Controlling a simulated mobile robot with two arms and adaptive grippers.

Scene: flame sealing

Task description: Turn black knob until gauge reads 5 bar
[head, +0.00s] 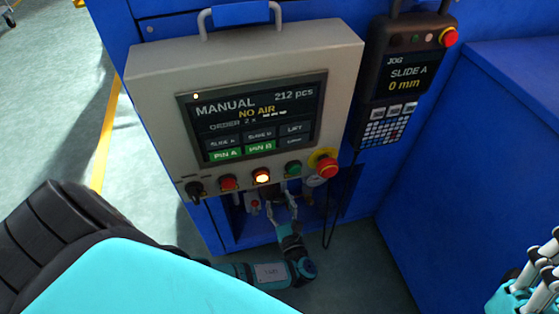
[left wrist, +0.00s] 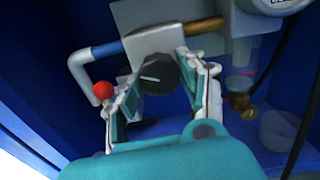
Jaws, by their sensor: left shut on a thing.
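The black knob (left wrist: 158,74) with a white pointer line sits on a light grey block in the left wrist view. My left gripper (head: 281,207) reaches in under the control panel and is shut on the knob, one finger on each side. Only the gauge's lower edge (left wrist: 270,6) shows in the left wrist view. My right gripper (head: 540,275) is partly in view at the lower right edge, away from the panel.
The control panel screen (head: 258,115) reads MANUAL and NO AIR. A red ball-ended lever (left wrist: 103,90) on a bent grey pipe is close to the left finger. A clear bowl with brass fitting (left wrist: 240,95) is right of the knob. Blue cabinet walls surround the recess.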

